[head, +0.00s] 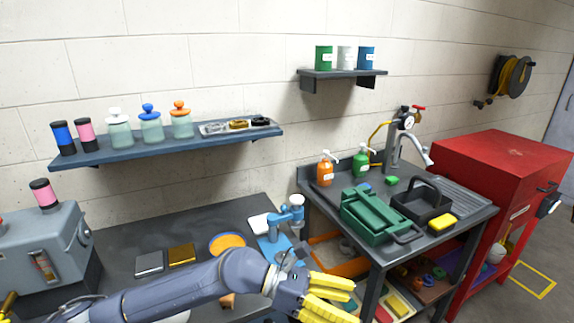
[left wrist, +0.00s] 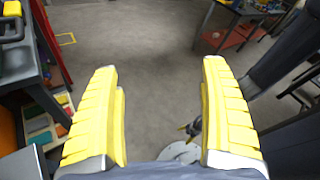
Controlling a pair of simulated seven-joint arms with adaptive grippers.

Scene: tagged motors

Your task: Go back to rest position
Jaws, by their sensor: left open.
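My left arm comes in from the left in the head view. Its gripper (head: 328,293) has yellow fingers and hangs in front of the sink bench, past the front edge of the dark workbench. My right gripper is not clearly seen in either view. No tagged motor can be made out for certain.
The dark workbench (head: 205,228) holds a blue device (head: 283,232) and a grey machine (head: 40,250). The sink bench bears a green toolbox (head: 375,212) and a black caddy (head: 420,203). A red cabinet (head: 490,165) stands right. Open floor (left wrist: 150,40) lies beyond the fingers.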

